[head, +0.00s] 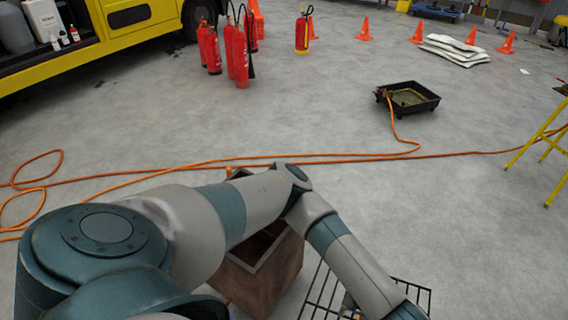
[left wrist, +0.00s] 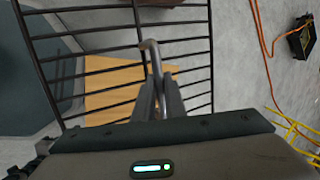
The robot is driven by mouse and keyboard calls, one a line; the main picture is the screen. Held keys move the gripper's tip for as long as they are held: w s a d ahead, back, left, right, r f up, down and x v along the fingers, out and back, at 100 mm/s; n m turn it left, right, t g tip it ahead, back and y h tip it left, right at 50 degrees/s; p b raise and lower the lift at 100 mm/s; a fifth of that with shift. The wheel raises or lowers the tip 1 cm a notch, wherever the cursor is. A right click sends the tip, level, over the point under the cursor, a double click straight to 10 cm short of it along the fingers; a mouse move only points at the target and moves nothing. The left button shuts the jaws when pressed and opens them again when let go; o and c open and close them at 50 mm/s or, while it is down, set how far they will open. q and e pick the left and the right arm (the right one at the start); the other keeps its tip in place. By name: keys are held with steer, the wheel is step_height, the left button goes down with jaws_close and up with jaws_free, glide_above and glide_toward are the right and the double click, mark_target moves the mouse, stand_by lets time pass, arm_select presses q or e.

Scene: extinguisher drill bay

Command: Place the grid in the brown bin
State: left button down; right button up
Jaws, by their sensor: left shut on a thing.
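The grid (head: 317,296) is a black wire rack at the bottom of the head view, partly covered by my left arm. In the left wrist view the grid (left wrist: 75,77) spreads out in front of my left gripper (left wrist: 160,82). The fingers are shut on a bent grey bar that appears to be the grid's handle. The brown bin (head: 285,278) is an open, dark-brown box just left of the grid in the head view. My left arm crosses over it and hides part of its opening. My right gripper is in neither view.
An orange hose (head: 330,158) runs across the floor to a black tray (head: 432,103). Red extinguishers (head: 240,58), orange cones (head: 417,33) and a yellow truck (head: 120,20) stand farther back. A yellow stand (head: 535,145) is at right. A tan panel (left wrist: 112,92) shows behind the grid.

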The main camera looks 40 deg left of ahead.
arm_select(q)
steer(key=s+a+r+n+g+y+p, duration=0.1)
steer(key=a+r+n+g, duration=0.4)
steer(key=a+r+n, duration=0.4)
steer(key=a+n, duration=0.1)
steer(key=n, duration=0.3)
steer(key=shift+p, duration=0.4)
